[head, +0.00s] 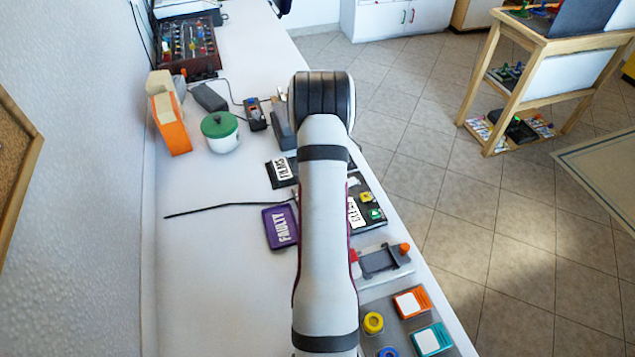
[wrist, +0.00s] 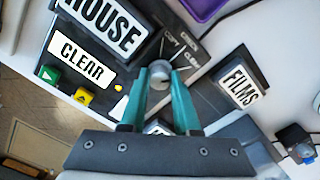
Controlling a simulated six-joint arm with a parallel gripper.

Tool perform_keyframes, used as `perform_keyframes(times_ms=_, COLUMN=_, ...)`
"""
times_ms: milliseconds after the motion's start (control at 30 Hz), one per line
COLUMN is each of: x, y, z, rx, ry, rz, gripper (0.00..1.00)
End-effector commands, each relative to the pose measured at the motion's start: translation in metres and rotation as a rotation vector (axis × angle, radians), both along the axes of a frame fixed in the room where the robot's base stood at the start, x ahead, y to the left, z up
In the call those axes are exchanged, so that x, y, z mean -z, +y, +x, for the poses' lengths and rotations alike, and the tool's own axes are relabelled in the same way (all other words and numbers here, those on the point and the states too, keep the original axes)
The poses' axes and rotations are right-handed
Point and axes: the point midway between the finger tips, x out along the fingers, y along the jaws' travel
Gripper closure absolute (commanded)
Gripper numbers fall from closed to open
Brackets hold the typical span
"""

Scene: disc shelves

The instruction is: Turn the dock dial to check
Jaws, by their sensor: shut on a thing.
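The dock dial (wrist: 160,71) is a round grey knob on a black panel in the wrist view. Small white words are printed beyond it and to its right, seemingly "COPY", "CHECK" and "CLEAR". My gripper (wrist: 160,88) has its two teal fingers shut on the knob, one on each side. A thin light mark runs up from the knob, but I cannot tell for sure which word the dial points to. In the head view my arm hides the dial and the fingers.
Beside the dial are a "HOUSE" plate (wrist: 112,24), a "CLEAR" plate (wrist: 82,60), a green button (wrist: 48,74), a yellow button (wrist: 83,97) and a black "FILMS" bin (wrist: 238,86). A purple "FAULTY" bin (head: 281,227) lies left of my arm. The white counter (head: 215,300) is clear at front left.

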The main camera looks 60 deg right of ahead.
Motion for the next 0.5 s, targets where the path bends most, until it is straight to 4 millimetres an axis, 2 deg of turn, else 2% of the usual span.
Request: perform_keyframes(times_ms=500, x=-0.001, y=-0.0003, z=0.0002, rx=-0.415, ry=-0.001, rz=-0.001, gripper=1.0)
